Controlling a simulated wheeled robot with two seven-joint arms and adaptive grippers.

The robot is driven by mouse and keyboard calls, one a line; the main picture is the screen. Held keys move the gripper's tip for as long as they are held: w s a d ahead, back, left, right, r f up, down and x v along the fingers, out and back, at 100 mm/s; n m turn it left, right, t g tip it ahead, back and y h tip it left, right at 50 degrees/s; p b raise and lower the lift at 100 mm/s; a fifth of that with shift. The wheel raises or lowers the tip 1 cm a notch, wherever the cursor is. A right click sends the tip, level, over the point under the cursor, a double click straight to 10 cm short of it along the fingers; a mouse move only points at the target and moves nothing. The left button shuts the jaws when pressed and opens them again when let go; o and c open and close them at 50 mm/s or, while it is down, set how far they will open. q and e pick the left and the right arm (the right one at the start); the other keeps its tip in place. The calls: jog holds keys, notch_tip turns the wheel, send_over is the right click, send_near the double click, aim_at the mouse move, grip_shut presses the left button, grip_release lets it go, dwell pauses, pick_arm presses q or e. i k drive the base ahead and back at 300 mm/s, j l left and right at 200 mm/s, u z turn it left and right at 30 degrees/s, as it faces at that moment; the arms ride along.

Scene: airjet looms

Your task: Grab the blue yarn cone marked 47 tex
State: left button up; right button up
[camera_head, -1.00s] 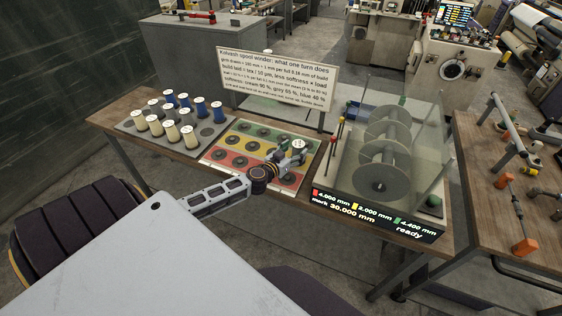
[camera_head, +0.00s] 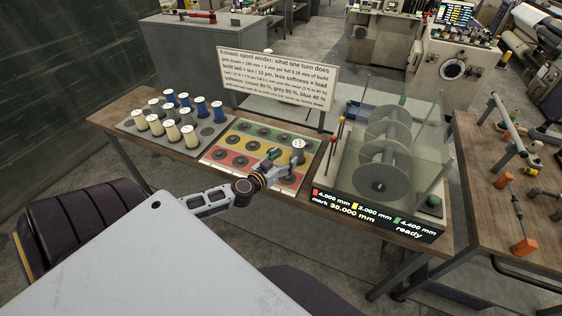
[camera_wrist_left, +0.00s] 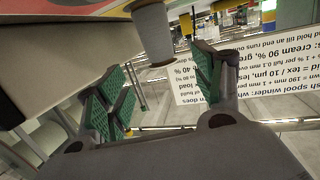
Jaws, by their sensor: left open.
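Several blue yarn cones (camera_head: 201,105) stand upright in the back part of the grey rack at the left of the table. Their tex marks are too small to read, so I cannot tell which is 47 tex. My left gripper (camera_head: 281,159) is over the right side of the coloured board, well to the right of the blue cones. In the left wrist view its green-padded fingers (camera_wrist_left: 163,68) are apart with nothing gripped. A pale grey cone (camera_head: 298,153) stands close to the fingertips; it also shows in the wrist view (camera_wrist_left: 153,34). My right gripper is not in view.
Cream cones (camera_head: 172,131) and grey cones share the rack (camera_head: 213,133). The board (camera_head: 226,147) has green, yellow and red rows of round holders. A text sign (camera_head: 278,77) stands behind it, and a clear-cased winder (camera_head: 385,150) stands to the right.

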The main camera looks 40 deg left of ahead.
aim_at(220, 117)
jog(key=u, duration=1.8)
